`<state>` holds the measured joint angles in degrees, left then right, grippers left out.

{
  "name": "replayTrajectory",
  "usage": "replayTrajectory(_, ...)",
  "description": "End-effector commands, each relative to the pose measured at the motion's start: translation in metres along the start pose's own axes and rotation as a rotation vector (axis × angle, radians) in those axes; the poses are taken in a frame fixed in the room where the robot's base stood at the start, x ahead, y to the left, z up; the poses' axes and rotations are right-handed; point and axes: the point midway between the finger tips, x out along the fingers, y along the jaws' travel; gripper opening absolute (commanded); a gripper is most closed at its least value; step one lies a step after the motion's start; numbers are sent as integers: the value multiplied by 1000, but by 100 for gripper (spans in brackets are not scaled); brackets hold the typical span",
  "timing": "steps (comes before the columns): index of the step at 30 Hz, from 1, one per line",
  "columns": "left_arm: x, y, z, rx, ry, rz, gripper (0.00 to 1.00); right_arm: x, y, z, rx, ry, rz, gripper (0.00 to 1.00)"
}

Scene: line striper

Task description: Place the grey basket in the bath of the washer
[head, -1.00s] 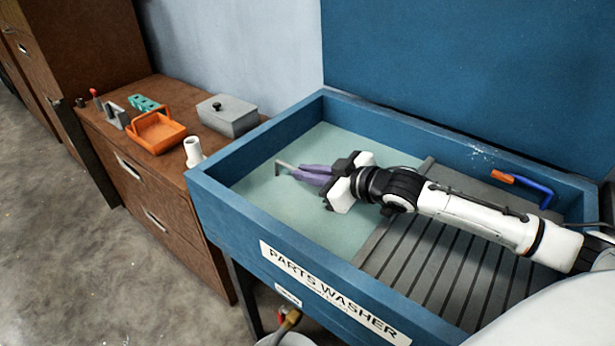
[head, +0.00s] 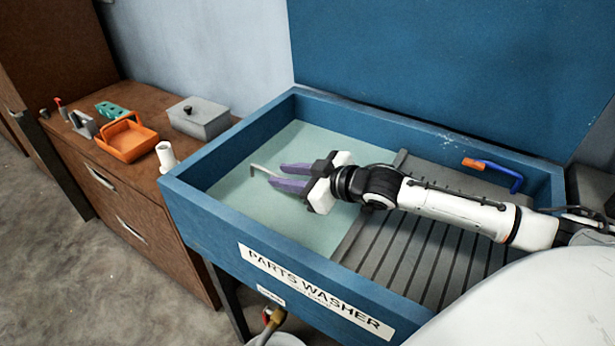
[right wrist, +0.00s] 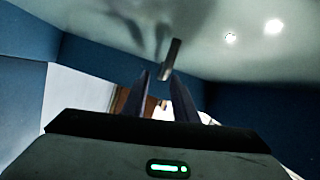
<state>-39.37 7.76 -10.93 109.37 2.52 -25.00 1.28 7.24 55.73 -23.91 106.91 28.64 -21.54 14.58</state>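The washer (head: 215,225) is a blue tub with a pale green bath (head: 310,150) on its left side. A thin grey bent bar, which looks like the grey basket's handle (head: 262,170), stands out of the bath. The basket's body cannot be seen. My right gripper (head: 277,175) is low over the bath, its purple fingers apart, with the bar between or just beyond their tips. In the right wrist view the bar (right wrist: 170,60) shows past the spread fingers (right wrist: 160,95), with no clear contact. My left gripper is not in view.
A ribbed grey drainboard (head: 420,255) fills the washer's right side, with an orange-and-blue handled thing (head: 495,170) at its back. On the brown cabinet (head: 130,190) to the left are an orange basket (head: 125,140), a grey lidded box (head: 198,118) and a white cylinder (head: 166,155).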

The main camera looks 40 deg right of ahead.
Motion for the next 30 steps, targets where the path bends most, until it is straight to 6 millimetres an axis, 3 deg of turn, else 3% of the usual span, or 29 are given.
replayTrajectory(9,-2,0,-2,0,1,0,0,-49,-1,1,-4,-4,-3,26)
replayTrajectory(18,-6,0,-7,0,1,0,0,-84,-1,0,0,-4,-3,26)
replayTrajectory(30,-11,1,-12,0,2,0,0,-108,0,-1,-2,0,-1,26)
